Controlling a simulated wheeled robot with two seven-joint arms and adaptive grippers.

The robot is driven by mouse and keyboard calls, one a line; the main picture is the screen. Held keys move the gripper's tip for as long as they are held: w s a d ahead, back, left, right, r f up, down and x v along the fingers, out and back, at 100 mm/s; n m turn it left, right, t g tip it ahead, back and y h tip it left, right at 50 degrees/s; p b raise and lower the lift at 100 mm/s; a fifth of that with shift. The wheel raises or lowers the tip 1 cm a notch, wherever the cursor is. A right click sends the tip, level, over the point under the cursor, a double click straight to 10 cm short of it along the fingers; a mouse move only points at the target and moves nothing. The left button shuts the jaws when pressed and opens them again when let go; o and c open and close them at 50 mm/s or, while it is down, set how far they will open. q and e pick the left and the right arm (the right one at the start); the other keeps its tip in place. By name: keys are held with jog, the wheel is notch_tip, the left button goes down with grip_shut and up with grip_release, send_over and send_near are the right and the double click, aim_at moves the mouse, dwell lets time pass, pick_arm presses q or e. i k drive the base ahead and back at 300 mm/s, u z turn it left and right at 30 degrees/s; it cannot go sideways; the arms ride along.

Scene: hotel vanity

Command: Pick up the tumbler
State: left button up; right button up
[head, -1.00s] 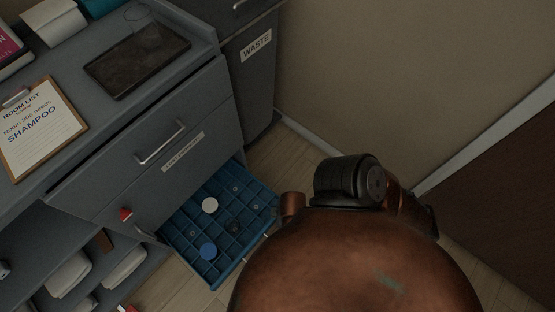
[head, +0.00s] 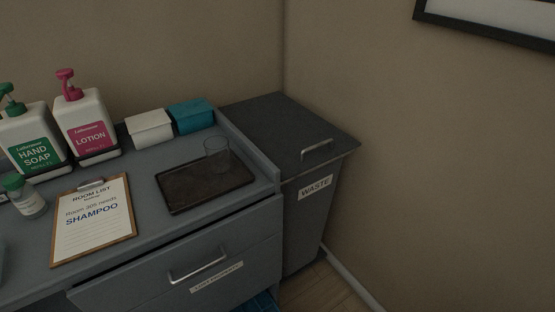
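A clear glass tumbler (head: 217,156) stands at the back right part of a dark brown tray (head: 205,187) on the grey vanity top. It looks empty, and the wall and tray show through it. Neither of my grippers shows in the head view.
A clipboard (head: 92,220) lies left of the tray. Pump bottles of hand soap (head: 36,145) and lotion (head: 88,130), a white box (head: 149,127) and a teal box (head: 191,116) stand behind. A raised edge borders the counter's right side, beside the waste bin (head: 290,135). Drawers are below.

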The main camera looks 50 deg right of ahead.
aim_at(219, 156)
jog(key=u, duration=2.3)
jog(key=k, duration=0.85)
jog(key=z, duration=1.6)
